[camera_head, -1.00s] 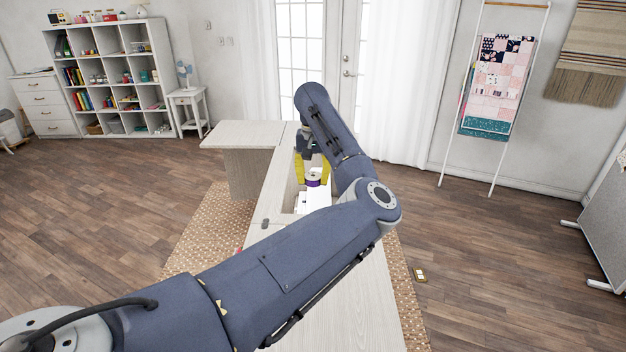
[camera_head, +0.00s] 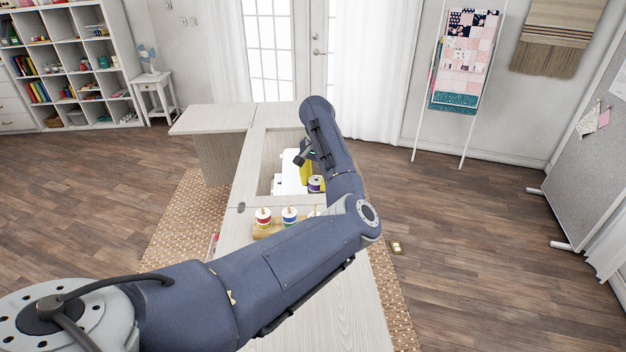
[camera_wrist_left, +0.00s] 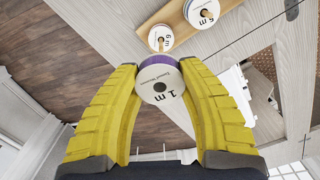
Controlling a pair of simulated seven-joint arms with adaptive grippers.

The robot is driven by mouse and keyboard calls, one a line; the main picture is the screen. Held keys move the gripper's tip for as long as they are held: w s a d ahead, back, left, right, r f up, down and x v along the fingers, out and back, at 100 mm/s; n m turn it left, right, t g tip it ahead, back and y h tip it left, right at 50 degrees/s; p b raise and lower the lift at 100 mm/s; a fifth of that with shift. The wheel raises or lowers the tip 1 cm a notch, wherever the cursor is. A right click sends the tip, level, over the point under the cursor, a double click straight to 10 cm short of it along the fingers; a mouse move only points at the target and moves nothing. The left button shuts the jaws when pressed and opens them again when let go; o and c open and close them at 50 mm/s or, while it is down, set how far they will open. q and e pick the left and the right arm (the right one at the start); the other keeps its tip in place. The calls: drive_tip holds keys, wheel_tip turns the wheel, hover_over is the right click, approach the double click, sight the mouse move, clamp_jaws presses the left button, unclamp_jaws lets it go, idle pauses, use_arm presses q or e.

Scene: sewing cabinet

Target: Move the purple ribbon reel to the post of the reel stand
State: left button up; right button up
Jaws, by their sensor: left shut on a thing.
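My left gripper (camera_head: 313,180) has yellow fingers shut on the purple ribbon reel (camera_head: 317,184), seen over the right side of the cabinet opening. In the left wrist view the purple reel (camera_wrist_left: 160,84) sits between the two fingertips, its white face marked "1 m" toward the camera. The wooden reel stand (camera_head: 258,234) is nearer to me, apart from the held reel. My arm hides the stand's right part, where another white reel top shows slightly. My right gripper is out of view.
A white sewing machine (camera_head: 291,172) lies in the opening beside the held reel. The pale cabinet top (camera_head: 258,165) surrounds it, with a side leaf (camera_head: 215,118) at the far left. My left arm crosses above the near top, close over the stand.

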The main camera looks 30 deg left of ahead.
use_arm(q)
drive_tip(key=shift+s+a+f, duration=0.1)
drive_tip(key=shift+f, duration=2.15)
drive_tip(key=shift+f, duration=2.35)
drive_tip(key=o, duration=1.1)
drive_tip(key=shift+c, duration=0.2)
wheel_tip(320, 180, up, 12)
